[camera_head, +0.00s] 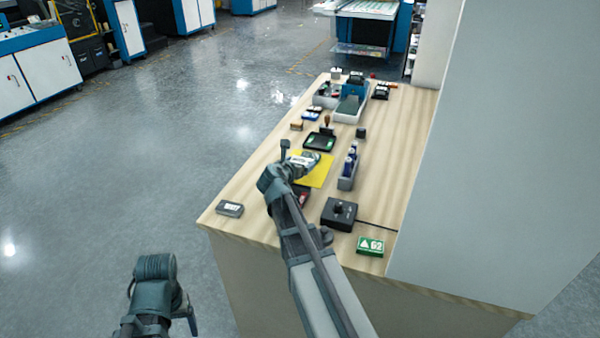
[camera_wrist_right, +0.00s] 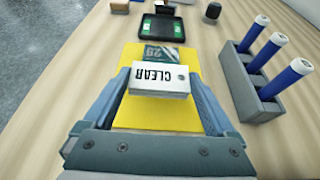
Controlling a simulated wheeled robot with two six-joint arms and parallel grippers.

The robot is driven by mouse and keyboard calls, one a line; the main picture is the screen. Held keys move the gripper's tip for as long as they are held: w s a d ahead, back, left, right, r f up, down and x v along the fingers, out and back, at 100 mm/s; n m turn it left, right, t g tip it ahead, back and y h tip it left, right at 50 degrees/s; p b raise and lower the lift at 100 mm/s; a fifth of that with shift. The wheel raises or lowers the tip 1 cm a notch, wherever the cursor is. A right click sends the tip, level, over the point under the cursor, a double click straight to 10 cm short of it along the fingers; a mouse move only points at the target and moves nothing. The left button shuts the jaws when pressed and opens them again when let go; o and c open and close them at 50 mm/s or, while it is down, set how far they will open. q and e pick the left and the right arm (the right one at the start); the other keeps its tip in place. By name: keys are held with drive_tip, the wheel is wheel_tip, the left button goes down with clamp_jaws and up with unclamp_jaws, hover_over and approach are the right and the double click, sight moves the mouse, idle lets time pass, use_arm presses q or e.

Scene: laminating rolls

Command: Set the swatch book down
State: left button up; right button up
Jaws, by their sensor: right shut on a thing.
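The swatch book (camera_wrist_right: 160,78), a white block marked CLEAR with a hole at one corner, is between the fingers of my right gripper (camera_wrist_right: 158,88). The gripper is shut on it, over a yellow sheet (camera_wrist_right: 130,54). In the head view the swatch book (camera_head: 305,159) shows beside the right gripper (camera_head: 295,160), above the yellow sheet (camera_head: 324,174). I cannot tell whether it touches the sheet. A teal piece marked 28 (camera_wrist_right: 163,56) shows just beyond the white block. My left gripper (camera_head: 184,310) is at the bottom left, off the table; its jaws are unclear.
A grey rack with blue-and-white tubes (camera_wrist_right: 262,98) stands right of the sheet. A black box with a knob (camera_head: 339,212), a green sign (camera_head: 370,246) and a small grey device (camera_head: 230,209) lie nearer on the wooden table (camera_head: 250,195).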

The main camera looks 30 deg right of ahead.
drive_tip(key=shift+s+d+f+b, duration=0.1)
drive_tip(key=shift+f+b, duration=1.65)
drive_tip(key=shift+f, duration=0.15)
drive_tip(key=o, duration=1.2)
drive_tip(key=shift+c, duration=0.2)
drive_tip(key=shift+r, duration=0.25)
drive_tip(key=p+v, duration=0.4)
drive_tip(key=v, duration=0.8)
drive_tip(key=shift+p, duration=0.35)
